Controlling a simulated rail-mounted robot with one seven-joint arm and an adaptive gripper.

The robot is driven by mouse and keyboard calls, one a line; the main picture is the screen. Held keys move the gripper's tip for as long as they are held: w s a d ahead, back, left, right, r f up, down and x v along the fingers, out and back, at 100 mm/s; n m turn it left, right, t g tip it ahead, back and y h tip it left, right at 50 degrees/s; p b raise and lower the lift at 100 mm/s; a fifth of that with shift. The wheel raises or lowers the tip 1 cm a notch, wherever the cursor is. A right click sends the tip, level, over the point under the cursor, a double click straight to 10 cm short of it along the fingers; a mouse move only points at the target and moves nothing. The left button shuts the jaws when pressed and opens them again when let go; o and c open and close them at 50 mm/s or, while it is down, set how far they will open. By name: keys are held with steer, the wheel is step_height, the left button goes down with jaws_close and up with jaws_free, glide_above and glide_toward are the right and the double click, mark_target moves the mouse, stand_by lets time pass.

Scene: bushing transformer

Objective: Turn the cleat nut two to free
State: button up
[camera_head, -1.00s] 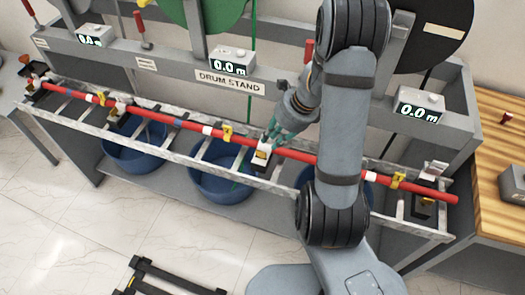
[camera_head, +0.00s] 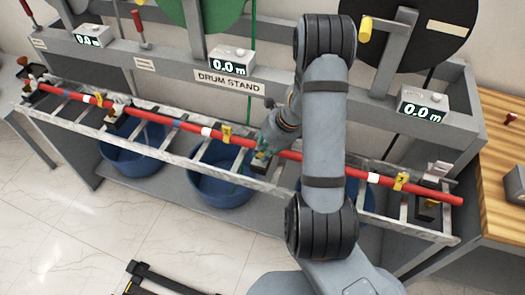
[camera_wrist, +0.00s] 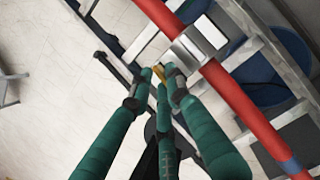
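A red cable (camera_head: 180,124) runs across the metal ladder rack, held by several cleats. My gripper (camera_head: 262,152) is at the middle cleat, which its fingers largely cover in the head view. In the wrist view, the pale metal cleat (camera_wrist: 194,42) sits across the red cable (camera_wrist: 235,95). A small brass-yellow nut-like part (camera_wrist: 158,72) shows between the teal fingertips of my gripper (camera_wrist: 158,74), beside the cleat. The fingertips are close together around it, but whether they press on it is unclear.
Blue tubs (camera_head: 222,180) stand under the rack. The grey drum stand (camera_head: 150,62) with meter displays (camera_head: 232,62) is behind it. A wooden bench (camera_head: 500,145) is at the right. Floor (camera_head: 80,230) in front is mostly clear.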

jaws_close()
steer(key=shift+n, duration=0.6)
steer(key=shift+o, duration=0.8)
jaws_free()
steer(key=shift+r, duration=0.1)
steer(key=v, duration=1.1)
steer(key=shift+d+r, duration=0.35)
steer(key=shift+w+a+f, duration=0.1)
